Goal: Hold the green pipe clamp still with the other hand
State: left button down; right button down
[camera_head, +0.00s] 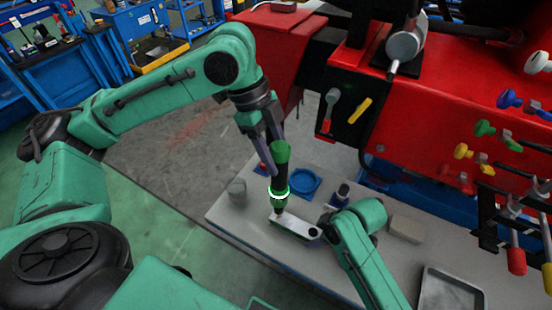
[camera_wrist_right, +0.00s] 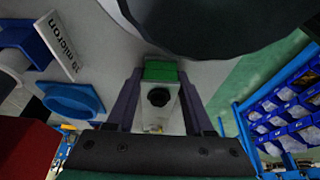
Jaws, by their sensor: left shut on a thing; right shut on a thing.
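My left gripper (camera_head: 270,152) is shut on a green cylindrical power tool (camera_head: 281,178) with a glowing white ring, held upright with its tip pointing down. The tip is at the left end of a pale bar-like piece (camera_head: 296,227) over the table. In the right wrist view my right gripper (camera_wrist_right: 160,82) has its two dark fingers on either side of the green pipe clamp (camera_wrist_right: 159,70), which shows a green block, a pale body and a black knob. It is shut on it. In the head view the right fingers cannot be made out.
A red machine (camera_head: 440,110) with coloured knobs stands behind. A large dark round shape fills the wrist view's top.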

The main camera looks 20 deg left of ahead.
pick_arm(q)
jog(key=shift+r, duration=1)
pick_arm(e)
jog(key=shift+c, duration=1)
grip_release()
jog(key=shift+r, duration=0.1)
jog(key=v, duration=1.2)
